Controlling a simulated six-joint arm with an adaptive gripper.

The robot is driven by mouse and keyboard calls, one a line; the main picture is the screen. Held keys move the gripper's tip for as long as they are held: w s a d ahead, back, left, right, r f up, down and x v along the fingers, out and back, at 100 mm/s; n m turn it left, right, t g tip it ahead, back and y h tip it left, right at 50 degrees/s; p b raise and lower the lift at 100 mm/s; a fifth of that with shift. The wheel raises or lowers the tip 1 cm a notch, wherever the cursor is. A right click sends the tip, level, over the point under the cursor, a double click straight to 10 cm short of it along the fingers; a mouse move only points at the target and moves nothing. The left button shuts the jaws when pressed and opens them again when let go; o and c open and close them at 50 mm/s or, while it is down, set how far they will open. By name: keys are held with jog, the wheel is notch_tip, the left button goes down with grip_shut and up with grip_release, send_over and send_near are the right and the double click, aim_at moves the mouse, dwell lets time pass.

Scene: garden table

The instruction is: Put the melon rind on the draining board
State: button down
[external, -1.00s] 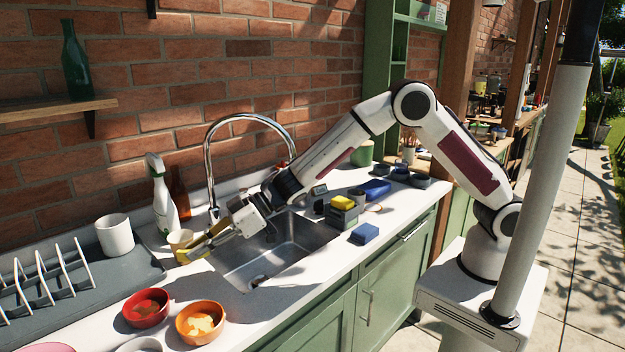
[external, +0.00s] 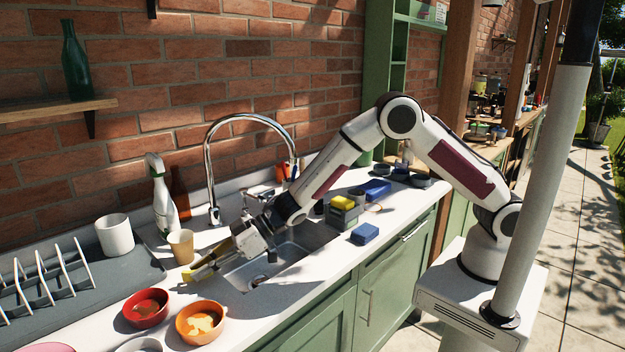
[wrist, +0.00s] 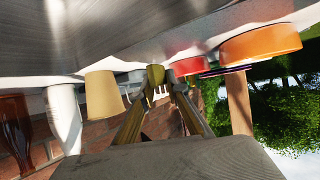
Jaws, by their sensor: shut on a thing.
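My gripper (external: 192,273) is over the counter at the left end of the sink, in front of the tan cup. In the wrist view my gripper (wrist: 156,84) is shut on a small yellow-green piece, the melon rind (wrist: 155,74), at its fingertips. In the external view the rind is hard to tell from the yellowish fingers. The draining board (external: 120,268) is the dark grey ribbed board at the left, apart from my gripper.
A white rack (external: 45,275) and a white mug (external: 115,234) stand on the board. The tan cup (external: 181,246) and a spray bottle (external: 162,200) are behind my gripper. A red bowl (external: 147,307) and an orange bowl (external: 200,322) stand in front. The tap (external: 209,165) arches over the sink.

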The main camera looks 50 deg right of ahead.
jog(key=shift+f, duration=0.85)
dwell(0.8)
jog(key=c, duration=1.9)
grip_release()
jog(key=v, duration=1.2)
jog(key=shift+r, duration=0.1)
jog(key=shift+w, duration=0.1)
